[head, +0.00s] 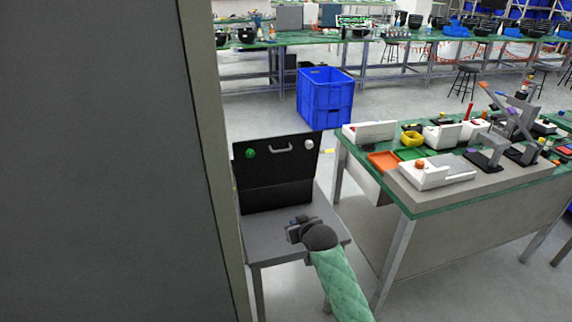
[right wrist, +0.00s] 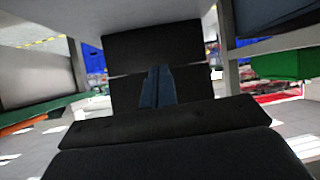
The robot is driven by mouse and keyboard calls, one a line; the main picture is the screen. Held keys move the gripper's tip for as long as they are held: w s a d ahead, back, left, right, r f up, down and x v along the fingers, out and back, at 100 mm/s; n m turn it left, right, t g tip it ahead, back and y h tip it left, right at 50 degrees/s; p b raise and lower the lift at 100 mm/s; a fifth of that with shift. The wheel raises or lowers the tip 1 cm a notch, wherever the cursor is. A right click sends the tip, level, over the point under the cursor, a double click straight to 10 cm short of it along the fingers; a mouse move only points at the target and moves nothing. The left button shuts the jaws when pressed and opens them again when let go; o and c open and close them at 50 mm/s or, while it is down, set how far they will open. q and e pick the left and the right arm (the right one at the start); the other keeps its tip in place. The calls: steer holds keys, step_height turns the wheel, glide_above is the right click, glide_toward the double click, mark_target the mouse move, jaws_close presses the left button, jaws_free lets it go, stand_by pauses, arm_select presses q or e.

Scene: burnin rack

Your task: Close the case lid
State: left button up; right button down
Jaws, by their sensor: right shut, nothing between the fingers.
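The case (head: 277,198) is black and sits at the back of a small grey stand (head: 262,246). Its lid (head: 280,160) stands upright, open, with a pale handle, a green round part and a white round part on the face towards me. My right gripper (head: 294,229) is over the front right of the stand, in front of the case and apart from the lid. Its fingers (right wrist: 157,88) are together and empty in the right wrist view. Dark panels (right wrist: 150,47) show behind them there; I cannot tell for sure which part these are. My left gripper is out of view.
A tall grey cabinet (head: 100,160) fills the left and stands close beside the case. A green-topped workbench (head: 427,212) with devices and an orange tray (head: 383,161) is at the right. Blue crates (head: 325,98) stand on the floor behind the case.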

steer(key=w+a+r+t+y, duration=0.2)
steer(key=w+a+t+y, duration=0.1)
steer(key=w+t, duration=0.4)
steer(key=s+d+r+m+t, duration=0.1)
steer(key=s+d+r+t, duration=0.25)
steer(key=r+t, duration=0.45)
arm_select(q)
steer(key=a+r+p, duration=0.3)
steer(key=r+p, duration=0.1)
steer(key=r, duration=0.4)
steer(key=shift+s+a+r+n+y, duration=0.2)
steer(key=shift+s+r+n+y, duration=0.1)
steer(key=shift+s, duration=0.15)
arm_select(e)
steer(key=w+a+r, duration=0.3)
steer(key=w+r, duration=0.3)
steer(key=w, duration=0.3)
steer(key=shift+w+a, duration=0.15)
steer(key=shift+w, duration=0.25)
steer(key=shift+r, duration=0.15)
